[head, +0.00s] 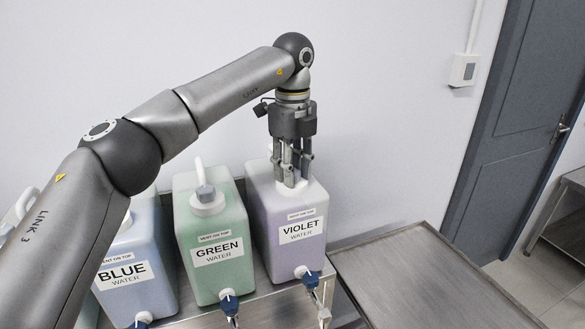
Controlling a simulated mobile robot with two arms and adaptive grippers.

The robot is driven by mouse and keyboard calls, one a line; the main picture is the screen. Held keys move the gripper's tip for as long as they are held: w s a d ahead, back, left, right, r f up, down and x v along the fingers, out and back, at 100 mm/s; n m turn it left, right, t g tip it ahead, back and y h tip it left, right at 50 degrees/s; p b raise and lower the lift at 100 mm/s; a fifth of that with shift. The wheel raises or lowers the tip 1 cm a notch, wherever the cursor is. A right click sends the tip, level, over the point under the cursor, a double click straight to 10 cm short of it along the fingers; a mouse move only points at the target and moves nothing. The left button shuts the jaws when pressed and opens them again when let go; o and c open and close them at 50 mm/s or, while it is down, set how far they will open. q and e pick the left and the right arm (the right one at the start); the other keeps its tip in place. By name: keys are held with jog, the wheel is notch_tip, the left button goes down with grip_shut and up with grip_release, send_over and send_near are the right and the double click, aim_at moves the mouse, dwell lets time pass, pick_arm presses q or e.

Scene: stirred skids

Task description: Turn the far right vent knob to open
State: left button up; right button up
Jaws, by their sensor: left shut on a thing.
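The violet container (264,218), labelled VIOLET WATER and VENT ON TOP, stands upright at the right end of the row. My left gripper (293,178) points straight down over its top, shut on the vent knob there. The fingers hide most of this knob, so its turn angle cannot be told. A white cap base (290,190) shows just below the fingertips. My right gripper is not in view.
Taps with blue handles (229,302) stick out in front. A bare metal table (425,285) lies to the right, before a grey door (520,130).

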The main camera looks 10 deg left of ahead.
pick_arm(q)
jog(key=shift+w+r, duration=0.1)
jog(key=shift+r, duration=0.1)
jog(key=o, duration=1)
jog(key=shift+f, duration=0.1)
notch_tip(320, 180, up, 12)
dwell(0.3)
